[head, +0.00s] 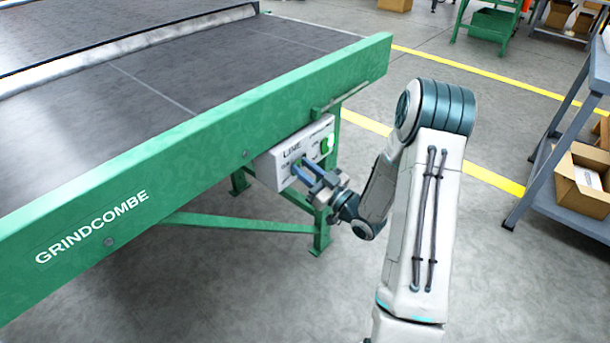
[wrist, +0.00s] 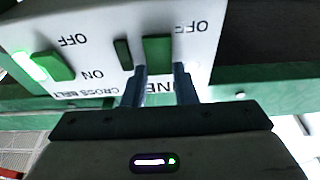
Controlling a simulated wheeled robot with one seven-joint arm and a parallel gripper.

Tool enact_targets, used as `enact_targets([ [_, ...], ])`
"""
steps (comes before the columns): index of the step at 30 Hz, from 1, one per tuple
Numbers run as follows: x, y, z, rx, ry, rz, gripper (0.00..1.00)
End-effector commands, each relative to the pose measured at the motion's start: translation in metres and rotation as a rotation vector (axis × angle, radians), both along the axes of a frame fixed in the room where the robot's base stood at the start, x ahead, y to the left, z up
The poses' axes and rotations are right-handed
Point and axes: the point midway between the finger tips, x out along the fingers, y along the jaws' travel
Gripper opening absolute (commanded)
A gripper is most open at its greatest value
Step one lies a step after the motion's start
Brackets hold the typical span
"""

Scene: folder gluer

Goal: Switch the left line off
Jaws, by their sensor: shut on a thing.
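The white control box (head: 276,170) hangs on the green side rail of the belt machine. It also shows upside down in the wrist view (wrist: 205,58). The green line switch (wrist: 157,49) stands between my two fingers, under the OFF mark in that picture. My gripper (head: 303,168) is shut on this switch, and its fingers (wrist: 162,78) partly cover the LINE label. A small dark green lamp (wrist: 122,52) beside the switch is not lit. In the head view my fingers hide most of the switch.
The cross belt switch (wrist: 55,66) sits beside it on the same box, with a brightly lit green lamp (wrist: 29,66). A green leg (head: 322,230) and brace stand below the box. A shelf (head: 572,188) with cardboard boxes stands at the right.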

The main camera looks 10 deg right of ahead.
Motion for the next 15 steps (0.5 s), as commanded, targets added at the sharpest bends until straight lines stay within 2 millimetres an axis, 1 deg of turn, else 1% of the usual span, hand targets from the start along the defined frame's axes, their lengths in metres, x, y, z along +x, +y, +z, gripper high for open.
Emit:
enact_targets([
  [9, -0.0004, -0.0005, -0.0004, 0.002, -0.001, -0.001, 0.03],
  [10, -0.0004, -0.0005, -0.0004, 0.002, -0.001, -0.001, 0.31],
  [12, -0.0004, -0.0005, -0.0005, 0.002, -0.001, -0.001, 0.47],
  [15, -0.0003, -0.0005, -0.0003, 0.002, -0.001, -0.001, 0.47],
])
